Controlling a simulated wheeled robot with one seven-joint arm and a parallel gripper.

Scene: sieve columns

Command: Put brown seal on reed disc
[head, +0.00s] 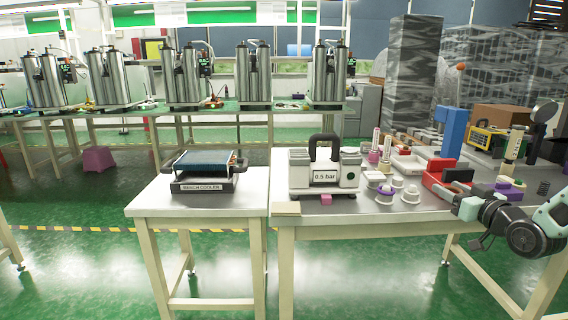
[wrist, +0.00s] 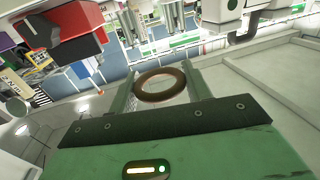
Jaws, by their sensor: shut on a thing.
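The brown seal is a plain brown ring (wrist: 160,98) in the wrist view. It sits between the two green fingers of my gripper (wrist: 160,82), which are shut on it and hold it by its sides. In the head view my gripper (head: 465,207) is at the right, by the front edge of the right-hand table; the seal cannot be made out there. Several small white round pieces stand on that table left of my gripper, among them a white disc-like piece (head: 410,196) and one with a purple ring (head: 385,192). I cannot tell which one is the reed disc.
A white device marked 0.5 bar (head: 325,177) stands at the left of the right-hand table (head: 345,216). A bench cooler (head: 203,172) is on the left table.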

